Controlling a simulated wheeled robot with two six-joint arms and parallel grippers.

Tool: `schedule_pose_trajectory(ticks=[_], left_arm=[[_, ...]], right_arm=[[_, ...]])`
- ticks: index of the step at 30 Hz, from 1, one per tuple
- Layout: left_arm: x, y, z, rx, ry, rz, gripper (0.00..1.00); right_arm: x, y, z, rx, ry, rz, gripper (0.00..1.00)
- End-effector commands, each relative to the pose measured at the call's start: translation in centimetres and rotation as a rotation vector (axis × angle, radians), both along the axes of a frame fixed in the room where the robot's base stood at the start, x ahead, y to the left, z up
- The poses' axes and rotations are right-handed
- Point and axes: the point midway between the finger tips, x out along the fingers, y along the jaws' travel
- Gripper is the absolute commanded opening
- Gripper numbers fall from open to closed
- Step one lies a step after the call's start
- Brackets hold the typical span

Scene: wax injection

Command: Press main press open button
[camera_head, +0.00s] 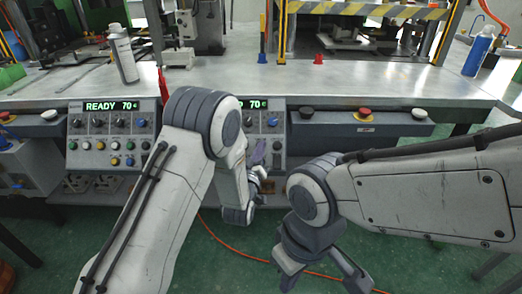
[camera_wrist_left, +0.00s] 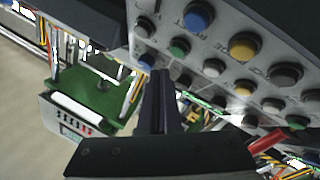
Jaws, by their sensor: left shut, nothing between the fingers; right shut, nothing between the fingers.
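The control panel (camera_head: 262,125) in front of my left gripper carries several knobs and coloured buttons; my left arm hides part of it in the head view. In the left wrist view, a blue button (camera_wrist_left: 199,16), a green button (camera_wrist_left: 180,46), a yellow button (camera_wrist_left: 244,46) and a white button (camera_wrist_left: 213,67) show. I cannot read which is the main press open button. My left gripper (camera_head: 259,152) is shut and empty, its fingertips (camera_wrist_left: 161,75) close to the panel; contact cannot be told. My right gripper (camera_head: 322,278) is shut and empty, low over the floor.
A second panel (camera_head: 113,130) reading READY 70 stands at left. A side console with a red button (camera_head: 365,112) and a black button (camera_head: 306,112) lies at right. The metal bench (camera_head: 220,82) holds a spray can (camera_head: 123,55) and a blue bottle (camera_head: 478,52). An orange hose crosses the floor.

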Motion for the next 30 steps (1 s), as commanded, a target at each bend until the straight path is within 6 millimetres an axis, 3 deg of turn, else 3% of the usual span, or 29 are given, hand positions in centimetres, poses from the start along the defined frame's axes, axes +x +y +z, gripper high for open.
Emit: schedule_pose_trajectory(ticks=[7,30], left_arm=[[1.04,0.06,-0.88,0.0,0.0,0.001,0.0],[1.06,0.02,-0.83,0.0,0.0,0.0,0.0]], right_arm=[[-0.01,-0.01,-0.96,0.0,0.0,0.0,0.0],[0.0,0.0,-0.91,0.0,0.0,0.0,0.0]])
